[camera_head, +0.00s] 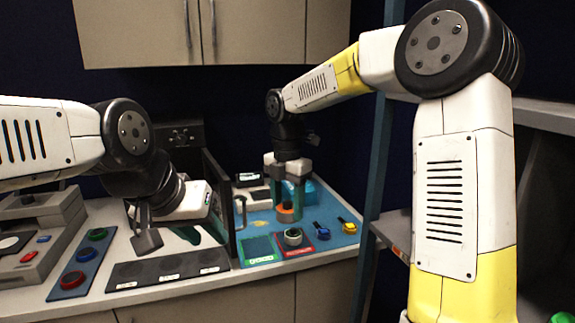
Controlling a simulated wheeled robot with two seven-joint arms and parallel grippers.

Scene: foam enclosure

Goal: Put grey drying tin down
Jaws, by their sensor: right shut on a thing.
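My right gripper (287,203) points straight down over the blue mat at the right of the counter. Its fingers are shut around a small tin (287,214), which I take for the grey drying tin; it shows orange at its top and is partly hidden by the fingers. The tin is at or just above the mat; I cannot tell whether it touches. My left gripper (168,237) is over the counter at the left, with its fingers apart and nothing seen between them.
A round grey container (293,237) stands on a red pad just in front. A green pad (260,250) lies left of it; blue and yellow small items (322,230) lie right. A dark upright panel (217,205) divides the counter. A black strip (168,270) lies in front.

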